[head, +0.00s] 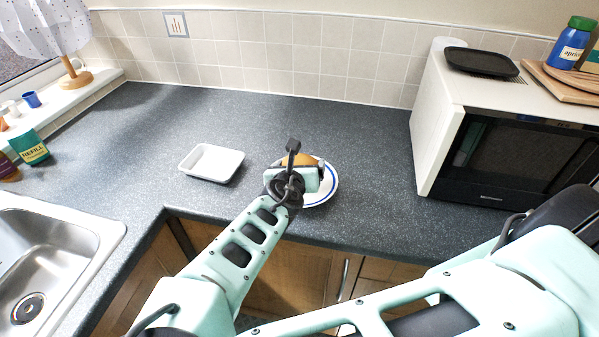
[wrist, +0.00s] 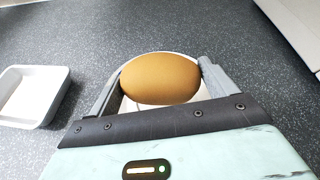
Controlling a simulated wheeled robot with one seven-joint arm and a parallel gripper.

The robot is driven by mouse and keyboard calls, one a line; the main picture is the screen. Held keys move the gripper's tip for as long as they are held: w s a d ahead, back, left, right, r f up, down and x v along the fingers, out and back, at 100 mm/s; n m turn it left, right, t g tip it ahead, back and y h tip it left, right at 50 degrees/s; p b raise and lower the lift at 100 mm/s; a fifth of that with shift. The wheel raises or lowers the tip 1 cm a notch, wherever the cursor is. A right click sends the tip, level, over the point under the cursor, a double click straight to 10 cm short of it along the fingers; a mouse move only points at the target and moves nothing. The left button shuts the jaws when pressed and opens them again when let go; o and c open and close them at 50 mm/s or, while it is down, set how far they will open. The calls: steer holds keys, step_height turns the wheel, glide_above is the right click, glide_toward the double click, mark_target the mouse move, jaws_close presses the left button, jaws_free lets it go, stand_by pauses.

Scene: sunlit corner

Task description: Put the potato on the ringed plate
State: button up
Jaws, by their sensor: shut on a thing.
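The potato (wrist: 160,78) is brown and oval, and sits between the two fingers of my gripper (wrist: 155,88) in the wrist view. My gripper is shut on it. In the head view the potato (head: 297,159) shows just behind my gripper (head: 300,168), which hides part of it. The ringed plate (head: 328,190) is white with a blue ring and lies on the counter under the gripper and potato. In the wrist view a strip of white plate (wrist: 128,104) shows beneath the potato. I cannot tell whether the potato touches the plate.
A white rectangular tray (head: 212,163) stands on the counter left of the plate. A microwave (head: 440,130) stands to the right, with a dark dish (head: 481,62) on top. A sink (head: 45,255) is at the lower left. The counter behind the plate is clear.

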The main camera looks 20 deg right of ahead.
steer(key=shift+f, duration=1.5)
steer(key=shift+f, duration=0.15)
steer(key=o, duration=1)
